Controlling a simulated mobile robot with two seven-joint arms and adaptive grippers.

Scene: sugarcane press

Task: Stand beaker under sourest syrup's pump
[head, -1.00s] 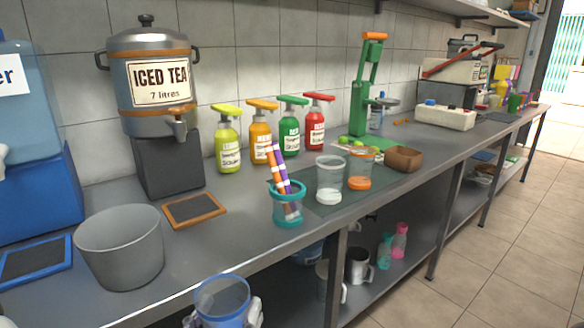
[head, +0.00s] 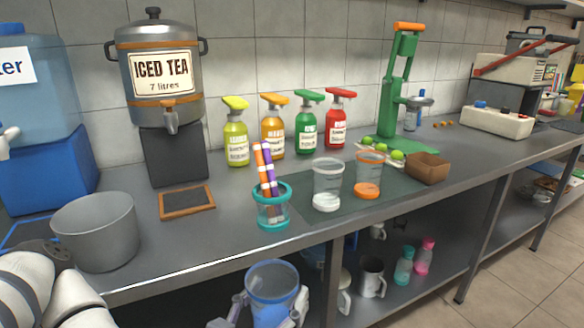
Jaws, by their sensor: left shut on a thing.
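Four pump bottles stand in a row at the wall: yellow-green (head: 236,140), orange (head: 273,134), green (head: 308,130) and red (head: 337,125). Their labels are too small for me to read surely. My left gripper (head: 268,312) is at the bottom of the head view, in front of the counter edge. It is shut on a clear blue beaker (head: 271,283), upright with its open rim up. The beaker's lower part is cut off by the frame. My right gripper is not in view.
A teal cup with striped sticks (head: 272,212), a white-based cup (head: 327,187) and an orange-based cup (head: 367,178) stand before the bottles. Counter before the bottles is partly clear.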

